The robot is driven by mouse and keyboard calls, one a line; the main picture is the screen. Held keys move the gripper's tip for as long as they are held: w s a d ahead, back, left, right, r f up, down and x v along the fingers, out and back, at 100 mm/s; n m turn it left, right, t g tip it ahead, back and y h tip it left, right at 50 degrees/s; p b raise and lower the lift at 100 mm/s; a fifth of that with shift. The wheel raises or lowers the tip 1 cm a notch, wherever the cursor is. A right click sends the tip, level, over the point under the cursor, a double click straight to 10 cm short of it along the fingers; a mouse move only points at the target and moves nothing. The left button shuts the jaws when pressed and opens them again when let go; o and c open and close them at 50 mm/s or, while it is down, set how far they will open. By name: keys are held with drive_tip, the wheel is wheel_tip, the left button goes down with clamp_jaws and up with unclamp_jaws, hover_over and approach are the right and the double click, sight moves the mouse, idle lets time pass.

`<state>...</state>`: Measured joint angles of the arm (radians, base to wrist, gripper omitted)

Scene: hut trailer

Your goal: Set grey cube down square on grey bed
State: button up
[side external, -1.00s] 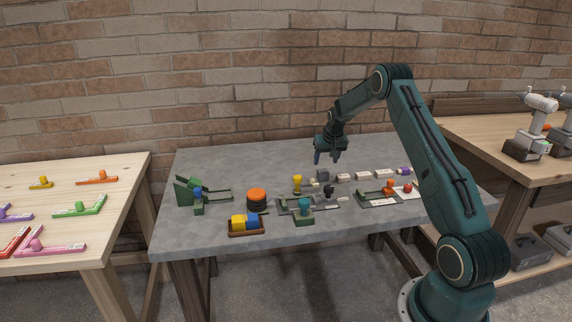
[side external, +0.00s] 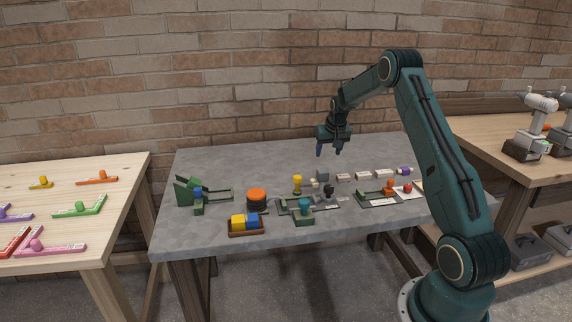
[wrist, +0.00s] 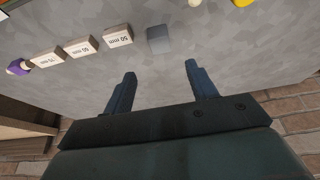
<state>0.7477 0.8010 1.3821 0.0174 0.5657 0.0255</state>
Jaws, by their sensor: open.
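The grey cube (side external: 323,175) sits on the table behind the row of fixtures. It also shows in the wrist view (wrist: 160,39), beyond the fingertips and roughly centred between them. My gripper (side external: 329,152) is open and empty, raised above the table at its back; its two fingers stand apart in the wrist view (wrist: 160,70). I cannot pick out the grey bed with certainty; a fixture with dark grey parts (side external: 329,191) stands just in front of the cube.
White labelled blocks (side external: 361,176) run in a row right of the cube, ending at a purple piece (side external: 404,171). A yellow piece (side external: 297,182) stands to its left. A brown tray (side external: 246,232) of coloured cubes is at the front. The table's back left is clear.

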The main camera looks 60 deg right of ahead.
drive_tip(key=s+a+r+n+t+y, duration=0.1)
drive_tip(key=s+a+r+n, duration=0.15)
drive_tip(key=a+r, duration=0.9)
drive_tip(key=s+a+r+n, duration=0.25)
drive_tip(key=a+r, duration=0.55)
drive_tip(key=a, duration=0.7)
drive_tip(key=s+a+n+y, duration=0.1)
drive_tip(key=s+a+n, duration=0.1)
drive_tip(key=s+a, duration=0.6)
drive_tip(key=s+a+n+t+y, duration=0.1)
drive_tip(key=s+a+n, duration=0.1)
drive_tip(key=s+a, duration=0.7)
drive_tip(key=s, duration=0.6)
drive_tip(key=shift+s+f, duration=0.2)
drive_tip(key=shift+o, duration=0.5)
